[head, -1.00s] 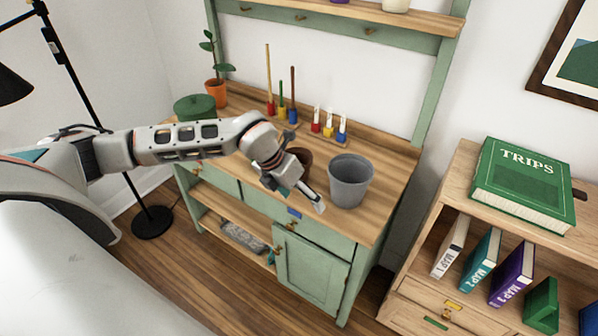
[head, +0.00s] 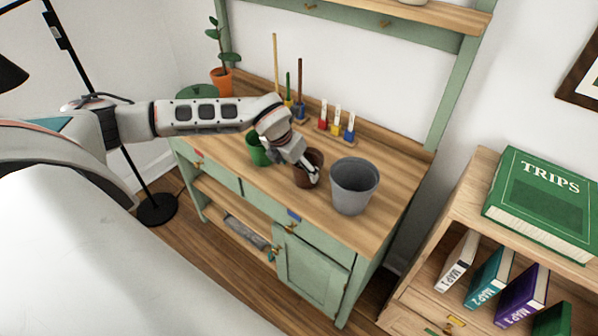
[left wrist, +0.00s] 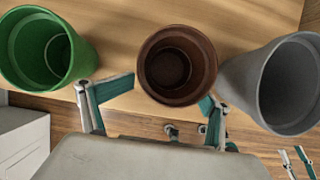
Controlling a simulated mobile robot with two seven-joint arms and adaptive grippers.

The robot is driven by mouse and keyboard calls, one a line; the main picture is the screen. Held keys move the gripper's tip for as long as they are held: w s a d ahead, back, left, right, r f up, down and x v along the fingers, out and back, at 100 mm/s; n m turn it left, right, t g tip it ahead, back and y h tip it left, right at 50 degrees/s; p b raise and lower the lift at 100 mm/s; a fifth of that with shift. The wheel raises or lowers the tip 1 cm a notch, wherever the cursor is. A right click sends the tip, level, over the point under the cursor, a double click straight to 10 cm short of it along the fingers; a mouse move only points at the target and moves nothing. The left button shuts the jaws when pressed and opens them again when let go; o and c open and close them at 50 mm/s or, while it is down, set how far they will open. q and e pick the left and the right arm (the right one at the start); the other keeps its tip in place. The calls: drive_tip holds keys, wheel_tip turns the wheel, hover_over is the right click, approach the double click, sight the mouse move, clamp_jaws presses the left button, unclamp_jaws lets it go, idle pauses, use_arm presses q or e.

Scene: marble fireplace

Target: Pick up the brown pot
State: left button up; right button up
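The brown pot (head: 303,182) stands on the wooden worktop (head: 258,192), between a green pot and a grey pot. It is partly hidden by my left gripper (head: 311,173), which is at the pot. In the left wrist view the brown pot (left wrist: 178,66) is upright, seen from above, and looks empty. My left gripper (left wrist: 168,97) is open there, its fingers spread at the near left and near right of the pot. I cannot tell whether they touch it.
The grey pot (head: 354,187) stands close on the right, the green pot (head: 256,152) on the left. Behind are small coloured holders (head: 336,126), tall sticks (head: 288,90) and a potted plant (head: 221,75). A bookshelf (head: 470,205) stands at the right. The worktop's front is clear.

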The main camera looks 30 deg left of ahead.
use_arm(q)
drive_tip(key=shift+a+x, duration=0.2)
drive_tip(key=shift+x, duration=1.6)
drive_tip(key=shift+w, duration=0.15)
drive_tip(key=c, duration=1.2)
drive_tip(key=shift+c, duration=0.2)
drive_tip(key=shift+r, duration=0.1)
wheel_tip(320, 180, up, 20)
